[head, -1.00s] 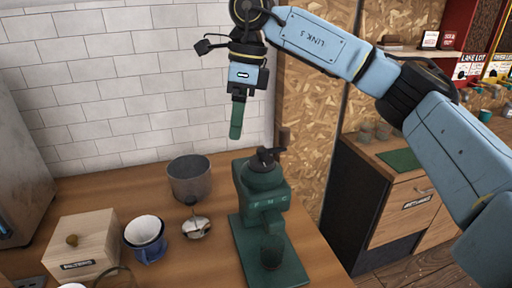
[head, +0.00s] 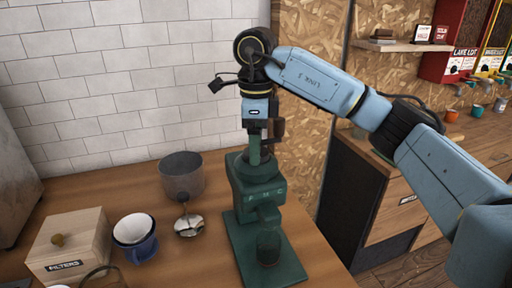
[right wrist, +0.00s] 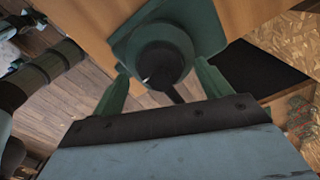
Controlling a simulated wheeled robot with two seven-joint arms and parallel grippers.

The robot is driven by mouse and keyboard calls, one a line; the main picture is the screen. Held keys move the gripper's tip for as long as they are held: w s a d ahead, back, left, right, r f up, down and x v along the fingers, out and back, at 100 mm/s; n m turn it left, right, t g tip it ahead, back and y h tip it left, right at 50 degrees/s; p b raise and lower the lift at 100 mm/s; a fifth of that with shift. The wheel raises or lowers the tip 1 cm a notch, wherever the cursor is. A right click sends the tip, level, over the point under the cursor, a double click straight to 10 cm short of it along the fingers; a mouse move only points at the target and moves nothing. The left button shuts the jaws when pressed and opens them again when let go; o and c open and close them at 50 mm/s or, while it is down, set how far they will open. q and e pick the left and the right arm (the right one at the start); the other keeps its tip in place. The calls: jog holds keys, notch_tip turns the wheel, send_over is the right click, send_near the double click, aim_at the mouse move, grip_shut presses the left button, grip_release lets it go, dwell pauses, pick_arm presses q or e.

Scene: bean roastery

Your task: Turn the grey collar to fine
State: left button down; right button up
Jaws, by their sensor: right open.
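The green grinder (head: 262,207) stands upright on the wooden counter, with small letters F, M and C on its front. In the right wrist view its dark grey round collar (right wrist: 163,50) is seen from above, with a small white mark on its near edge. My right gripper (head: 255,160) points down at the grinder's top and hides most of the collar in the head view. In the right wrist view its green fingers (right wrist: 162,70) are open, one on each side of the collar. I cannot tell whether they touch it. My left gripper is not in view.
A tiled wall is behind.

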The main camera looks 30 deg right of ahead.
jog(key=shift+f, duration=0.4)
jog(key=c, duration=1)
jog(key=shift+r+m+p, duration=0.1)
jog(key=shift+m+p, duration=0.35)
jog(key=shift+m, duration=1.85)
jog(key=o, duration=1)
